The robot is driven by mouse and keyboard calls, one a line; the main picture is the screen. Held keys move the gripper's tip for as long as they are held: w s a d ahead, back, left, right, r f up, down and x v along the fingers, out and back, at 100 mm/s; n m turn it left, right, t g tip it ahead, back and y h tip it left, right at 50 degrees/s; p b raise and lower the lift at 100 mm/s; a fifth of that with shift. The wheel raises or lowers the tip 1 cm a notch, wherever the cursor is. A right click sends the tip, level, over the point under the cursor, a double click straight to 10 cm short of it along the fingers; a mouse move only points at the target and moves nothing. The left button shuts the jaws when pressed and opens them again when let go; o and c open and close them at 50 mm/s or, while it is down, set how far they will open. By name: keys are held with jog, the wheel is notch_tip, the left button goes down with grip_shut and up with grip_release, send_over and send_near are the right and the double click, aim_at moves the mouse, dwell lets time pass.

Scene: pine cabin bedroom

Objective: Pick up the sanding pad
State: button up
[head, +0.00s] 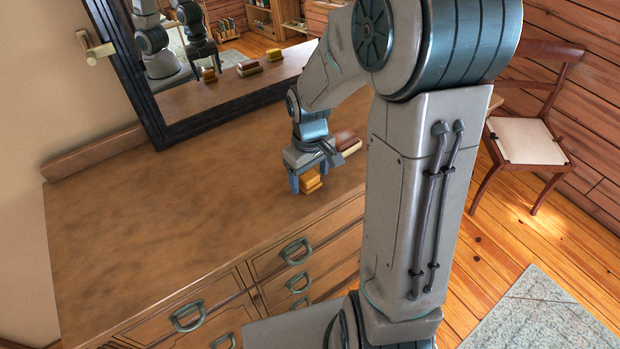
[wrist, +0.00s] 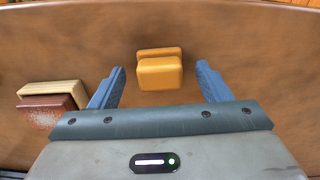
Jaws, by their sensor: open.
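A small orange-yellow two-layer block (head: 311,182) lies on the brown dresser top near its front edge. In the wrist view the yellow block (wrist: 160,72) sits between and slightly beyond my fingertips, with gaps on both sides. A dark red, whitish-dusted pad on a pale wooden block (wrist: 48,106) lies to its left, outside my fingers; this red-topped block (head: 346,141) also shows behind my gripper in the head view. I cannot tell for sure which one is the sanding pad. My gripper (head: 308,176) is open and empty, low over the dresser beside the yellow block.
The dresser top (head: 170,200) is bare to the left. A dark-framed mirror (head: 155,115) stands at its back and reflects the blocks and my arm. Drawers with metal handles (head: 296,251) face the front. A chair (head: 528,140) stands on the floor at right.

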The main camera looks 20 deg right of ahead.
aim_at(309, 175)
jog(key=shift+f, duration=0.3)
jog(key=c, duration=1.1)
jog(key=shift+r, duration=0.15)
jog(key=shift+r, duration=0.5)
notch_tip(309, 175, up, 3)
jog(key=shift+f+b, duration=0.1)
jog(key=shift+b, duration=0.2)
jog(key=s+r, duration=0.2)
jog(key=s, duration=0.2)
jog(key=s+r+b, duration=0.1)
jog(key=s+r, duration=0.1)
jog(key=s, duration=0.1)
jog(key=s+r, duration=0.3)
jog(key=s, duration=0.1)
jog(key=shift+s+d, duration=0.2)
jog(key=shift+s, duration=0.15)
